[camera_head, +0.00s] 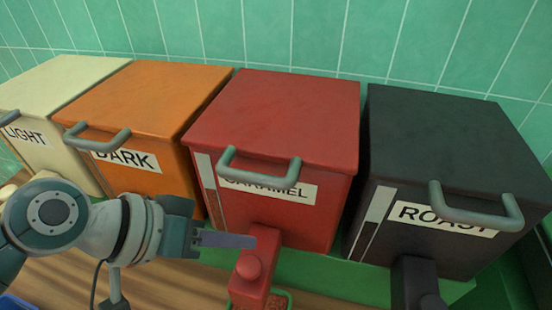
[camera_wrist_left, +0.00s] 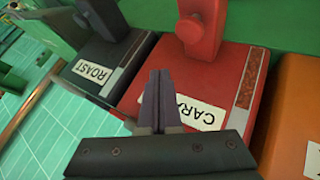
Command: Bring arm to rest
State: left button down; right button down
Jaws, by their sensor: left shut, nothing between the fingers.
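My left gripper (camera_head: 252,241) comes in from the left in the head view, in front of the red box (camera_head: 275,115) labelled CARAMEL. Its fingers are shut and empty. The fingertips are close to the red spout block (camera_head: 256,265) on that box's front; I cannot tell whether they touch. In the left wrist view, the shut fingers (camera_wrist_left: 158,85) point toward the red box (camera_wrist_left: 215,80), which appears upside down. My right gripper is in neither view.
A cream LIGHT box (camera_head: 65,80), an orange DARK box (camera_head: 150,95) and a black ROAST box (camera_head: 440,130) stand in the row with the red one. Grey handles stick out from their fronts. A green tiled wall (camera_head: 270,35) is behind. Wooden surface (camera_head: 150,285) shows below.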

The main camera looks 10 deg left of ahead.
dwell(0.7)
pick_arm(q)
jog(key=s+a+r+m+g+y, duration=0.1)
jog(key=s+a+r+y, duration=0.2)
jog(key=s, duration=0.4)
jog(key=s+a+r+g+y, duration=0.1)
jog(key=s+a+r+y, duration=0.25)
jog(key=s, duration=0.45)
notch_tip(320, 180, up, 15)
jog(key=p, duration=1.4)
jog(key=shift+s+a, duration=0.15)
jog(key=shift+a, duration=0.3)
